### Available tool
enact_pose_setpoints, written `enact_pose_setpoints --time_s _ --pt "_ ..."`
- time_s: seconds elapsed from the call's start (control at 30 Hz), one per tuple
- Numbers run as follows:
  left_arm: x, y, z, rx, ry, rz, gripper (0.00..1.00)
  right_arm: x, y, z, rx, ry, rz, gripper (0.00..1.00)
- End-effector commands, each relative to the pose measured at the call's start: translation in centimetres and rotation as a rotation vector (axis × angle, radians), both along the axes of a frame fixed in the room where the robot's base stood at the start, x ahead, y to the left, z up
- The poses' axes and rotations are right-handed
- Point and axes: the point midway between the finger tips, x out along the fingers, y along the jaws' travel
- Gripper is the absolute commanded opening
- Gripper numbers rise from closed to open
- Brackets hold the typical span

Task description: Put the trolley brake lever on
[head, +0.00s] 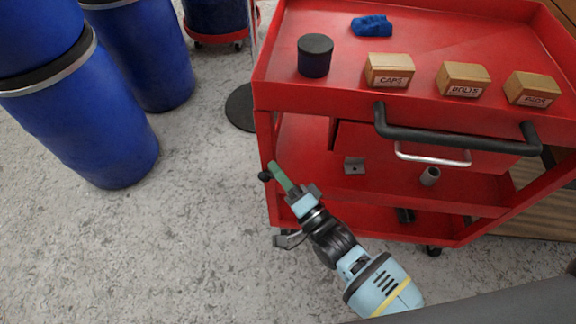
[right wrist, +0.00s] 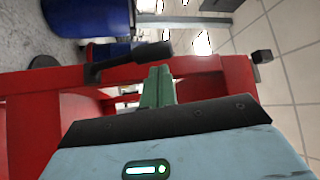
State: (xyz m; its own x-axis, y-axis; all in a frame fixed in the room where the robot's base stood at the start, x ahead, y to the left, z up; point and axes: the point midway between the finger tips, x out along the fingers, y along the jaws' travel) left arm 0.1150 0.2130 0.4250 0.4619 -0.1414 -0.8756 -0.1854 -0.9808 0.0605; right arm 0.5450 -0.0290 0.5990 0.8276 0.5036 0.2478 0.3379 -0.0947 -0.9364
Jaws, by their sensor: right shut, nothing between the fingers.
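The red trolley (head: 262,90) stands at the right in the head view. A small black knob, which looks like the end of the brake lever (head: 265,176), sticks out at its left front post. In the right wrist view a black lever with a thick round grip (right wrist: 150,51) stands out from the red frame, just beyond my fingertips. My right gripper (head: 275,169) has green fingers, shut and empty, close beside the knob. The fingers also show shut in the right wrist view (right wrist: 158,72). I cannot tell whether they touch the lever. My left gripper is not in view.
The trolley's black push handle (head: 455,129) juts out at the front. Its top tray holds a black cup (head: 315,55), a blue cloth (head: 371,26) and three labelled boxes (head: 463,79). Blue barrels (head: 95,125) stand at the left. The grey floor (head: 130,250) between is clear.

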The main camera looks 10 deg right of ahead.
Motion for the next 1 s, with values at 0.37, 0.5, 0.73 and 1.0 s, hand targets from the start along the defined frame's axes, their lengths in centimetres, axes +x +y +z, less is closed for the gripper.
enact_pose_setpoints --time_s 0.37,0.5,0.73,1.0 --pt "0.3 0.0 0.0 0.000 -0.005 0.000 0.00 -0.6 0.5 -0.2 0.000 0.000 -0.001 0.00" --pt "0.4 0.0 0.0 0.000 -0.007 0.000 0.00 -0.6 0.5 -0.3 0.000 -0.001 -0.001 0.00" --pt "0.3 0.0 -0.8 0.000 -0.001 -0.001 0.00 -0.9 0.5 -0.7 -0.011 -0.037 0.000 0.00" --pt "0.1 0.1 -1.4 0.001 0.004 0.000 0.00 -1.1 0.6 -0.8 -0.023 -0.076 0.000 0.00"
